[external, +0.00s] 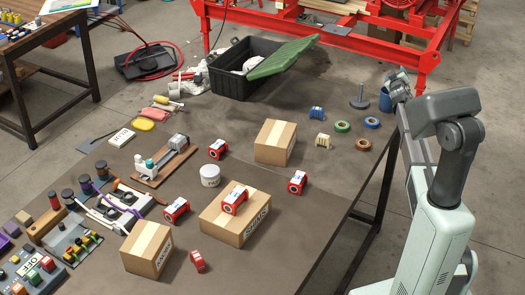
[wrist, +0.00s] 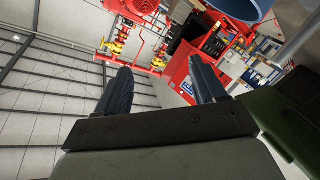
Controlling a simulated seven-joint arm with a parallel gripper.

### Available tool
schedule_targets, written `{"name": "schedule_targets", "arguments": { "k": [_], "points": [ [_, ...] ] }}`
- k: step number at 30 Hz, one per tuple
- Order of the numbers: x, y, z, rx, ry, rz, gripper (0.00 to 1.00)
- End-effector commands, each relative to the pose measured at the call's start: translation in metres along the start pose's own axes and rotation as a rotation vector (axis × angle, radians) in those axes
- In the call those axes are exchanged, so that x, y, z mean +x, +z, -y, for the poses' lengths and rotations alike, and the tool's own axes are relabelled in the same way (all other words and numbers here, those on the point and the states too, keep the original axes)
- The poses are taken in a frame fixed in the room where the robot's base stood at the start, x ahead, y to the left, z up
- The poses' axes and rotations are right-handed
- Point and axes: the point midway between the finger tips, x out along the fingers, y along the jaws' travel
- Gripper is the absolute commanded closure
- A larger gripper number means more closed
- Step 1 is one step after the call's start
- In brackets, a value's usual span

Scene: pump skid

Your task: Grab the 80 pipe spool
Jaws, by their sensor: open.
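Several red spools with white labels are on the table in the external view: one (external: 217,149) behind the white tub, one (external: 298,182) at the right, one (external: 235,200) on top of the SHIMS box (external: 222,224), one (external: 176,210) left of that box, and one (external: 197,260) near the front. Their numbers are too small to read, so I cannot tell which is the 80 pipe spool. My gripper (external: 398,80) is at the table's right edge, far from them all. In the wrist view its two fingers (wrist: 163,88) are apart with nothing between them. No spool shows there.
Cardboard boxes (external: 276,143) (external: 148,248) and a white tub (external: 210,175) stand among the spools. Tape rolls (external: 342,127) and a grey stand (external: 359,98) lie near the right edge. A black crate (external: 236,82) with a green lid is at the back.

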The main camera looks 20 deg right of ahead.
Motion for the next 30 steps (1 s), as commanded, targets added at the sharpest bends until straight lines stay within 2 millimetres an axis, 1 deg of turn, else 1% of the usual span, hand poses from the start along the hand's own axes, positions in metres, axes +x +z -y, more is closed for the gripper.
{"name": "schedule_targets", "arguments": {
  "k": [1,3,5,6,8,9,11,12,14,15,17,18,20,21,23,24,26,27,29,30],
  "points": [
    [0.0,-0.026,0.013,0.028,-0.014,-0.022,0.3],
    [-0.003,-0.051,0.032,0.081,-0.036,-0.029,0.3],
    [-0.007,-0.069,0.051,0.135,-0.06,-0.02,0.3],
    [-0.011,-0.079,0.065,0.177,-0.079,-0.008,0.3],
    [-0.017,-0.094,0.089,0.243,-0.11,0.02,0.3],
    [-0.022,-0.104,0.106,0.288,-0.132,0.042,0.3],
    [-0.031,-0.12,0.133,0.36,-0.166,0.078,0.3],
    [-0.038,-0.131,0.151,0.406,-0.189,0.105,0.3],
    [-0.051,-0.148,0.18,0.476,-0.224,0.147,0.3],
    [-0.06,-0.159,0.198,0.522,-0.246,0.178,0.3],
    [-0.075,-0.175,0.226,0.587,-0.28,0.226,0.3],
    [-0.086,-0.185,0.245,0.627,-0.3,0.26,0.3],
    [-0.104,-0.2,0.273,0.687,-0.332,0.314,0.3],
    [-0.117,-0.21,0.291,0.725,-0.351,0.351,0.3],
    [-0.138,-0.225,0.318,0.778,-0.379,0.409,0.3],
    [-0.152,-0.234,0.336,0.813,-0.396,0.448,0.3],
    [-0.176,-0.248,0.362,0.86,-0.42,0.511,0.3],
    [-0.192,-0.257,0.378,0.889,-0.434,0.554,0.3],
    [-0.219,-0.27,0.403,0.928,-0.453,0.621,0.3],
    [-0.237,-0.278,0.419,0.953,-0.465,0.666,0.3]
  ]
}}
